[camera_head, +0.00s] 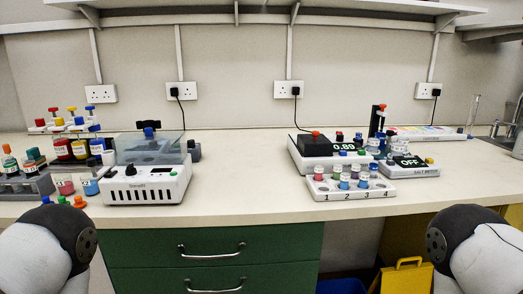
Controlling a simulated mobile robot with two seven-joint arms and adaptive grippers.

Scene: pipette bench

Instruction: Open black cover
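A black cover (313,146) sits on a white instrument (298,154) right of the middle of the bench. The cover looks shut and has a small orange-red knob (316,134) near its top. The instrument's display reads 0.89. Neither of my grippers is in view. Only rounded white and dark parts of my arms show at the bottom left and bottom right corners, well short of the cover.
A numbered vial rack (349,193) stands in front of the instrument, and a meter (409,167) reading OFF stands to its right. A white device with a clear lid (146,190) and several bottles stand on the left. The bench middle (240,180) is clear.

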